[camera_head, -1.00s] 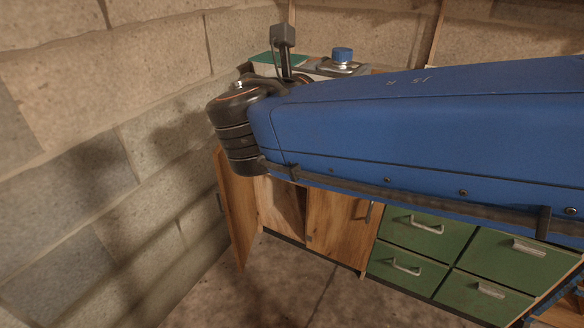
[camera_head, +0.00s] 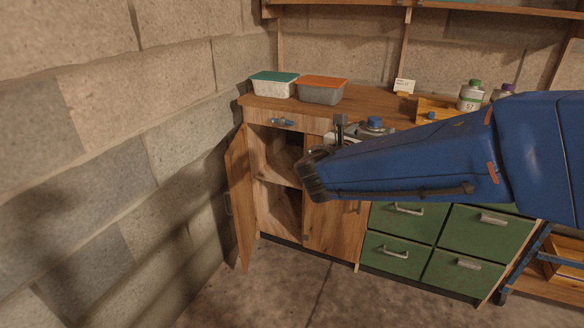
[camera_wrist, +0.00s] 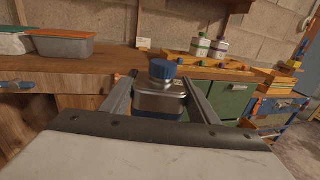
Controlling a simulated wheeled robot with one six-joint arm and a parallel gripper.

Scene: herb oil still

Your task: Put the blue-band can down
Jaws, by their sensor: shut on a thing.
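The blue-band can is a silvery metal can with a blue screw cap. In the wrist view the can (camera_wrist: 158,98) stands upright between the two fingers of my gripper (camera_wrist: 160,92), which is shut on it. A blue strip shows low on the can. In the head view my gripper (camera_head: 352,132) is in front of the wooden bench, and the can's blue cap (camera_head: 374,122) shows above my blue arm. My arm hides most of the can's body there. The can appears held in front of the bench's front edge; the gap beneath it is hidden.
The wooden bench top (camera_head: 385,97) carries a green-lidded tub (camera_head: 274,86), an orange-lidded tub (camera_head: 321,92), a small card (camera_head: 404,86) and a yellow rack (camera_head: 436,108) with bottles. A cupboard door (camera_head: 239,200) stands open at left. Bare bench lies between the orange-lidded tub and the rack.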

